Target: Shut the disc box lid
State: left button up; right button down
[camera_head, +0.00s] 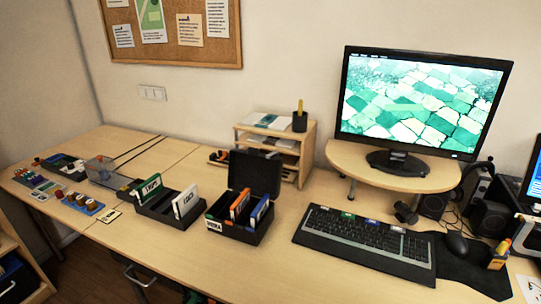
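The disc box (243,232) is a black box on the desk, left of the keyboard, with a white label on its front. Its lid (254,173) stands open and upright along the back edge. An orange-edged case (239,205) and a blue-edged case (259,212) stand inside, their tops above the box's rim. Neither of my grippers shows in the head view.
A wooden shelf unit (277,144) stands behind the lid. The keyboard (365,240) lies to the right. Bare desk (180,255) lies in front.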

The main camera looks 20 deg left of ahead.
aim_at(250, 168)
jog(key=z, duration=0.05)
jog(key=k, duration=0.5)
jog(key=u, duration=1.1)
jog(key=i, duration=1.3)
jog(key=z, duration=0.65)
